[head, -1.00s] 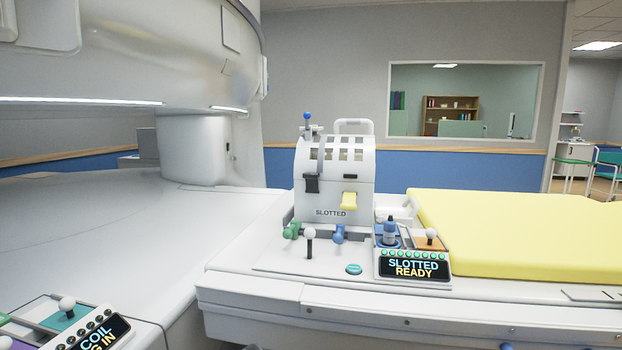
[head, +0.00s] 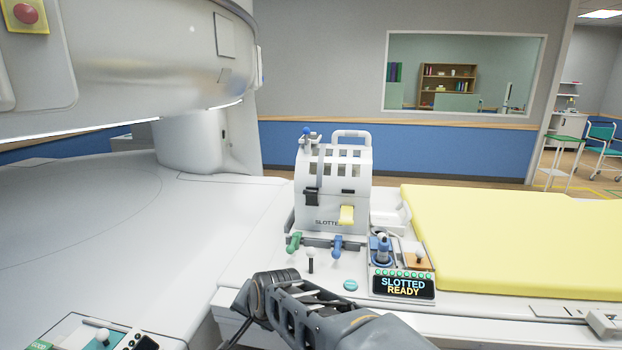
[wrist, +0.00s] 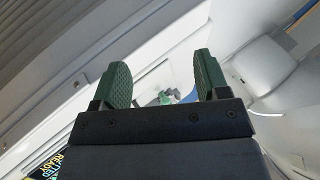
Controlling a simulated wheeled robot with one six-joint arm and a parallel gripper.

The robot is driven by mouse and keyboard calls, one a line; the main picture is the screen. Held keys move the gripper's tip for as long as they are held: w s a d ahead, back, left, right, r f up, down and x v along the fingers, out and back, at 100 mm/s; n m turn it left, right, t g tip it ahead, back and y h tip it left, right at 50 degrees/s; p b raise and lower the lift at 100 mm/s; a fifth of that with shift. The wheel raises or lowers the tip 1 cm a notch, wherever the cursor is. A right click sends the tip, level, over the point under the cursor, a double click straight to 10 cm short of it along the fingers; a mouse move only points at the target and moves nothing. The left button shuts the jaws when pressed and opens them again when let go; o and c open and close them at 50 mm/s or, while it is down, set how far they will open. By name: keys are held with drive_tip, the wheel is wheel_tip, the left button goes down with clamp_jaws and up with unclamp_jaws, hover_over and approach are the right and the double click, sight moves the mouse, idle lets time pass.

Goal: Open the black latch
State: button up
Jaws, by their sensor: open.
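The black latch (head: 311,197) sits on the left of the front face of the white slotted housing (head: 331,165), at the lower end of a grey strap. A yellow latch (head: 347,214) is to its right. My arm reaches in from the bottom of the head view, in front of and below the housing; my gripper's fingers cannot be made out there. In the wrist view my gripper (wrist: 161,62) shows two green ridged fingers, apart and empty. A small green part shows beyond them; the black latch cannot be made out in that view.
Before the housing are a green handle (head: 293,242), a blue handle (head: 337,246), a white-knobbed lever (head: 310,258) and a display (head: 403,286) reading SLOTTED READY. A yellow pad (head: 510,235) lies right. The large white scanner (head: 120,70) overhangs at left.

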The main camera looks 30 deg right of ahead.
drive_tip(key=w+d+r+m+t+h, duration=0.1)
drive_tip(key=w+d+r+m+t, duration=0.2)
drive_tip(key=w+m, duration=0.35)
drive_tip(key=m+t+h, duration=0.2)
drive_tip(key=m+h, duration=1)
drive_tip(key=m, duration=1.6)
approach(310, 195)
drive_tip(key=p+x, duration=0.3)
drive_tip(key=x, duration=0.8)
drive_tip(key=shift+w+d, duration=0.1)
drive_tip(key=shift+d, duration=0.05)
drive_tip(key=shift+f, duration=0.1)
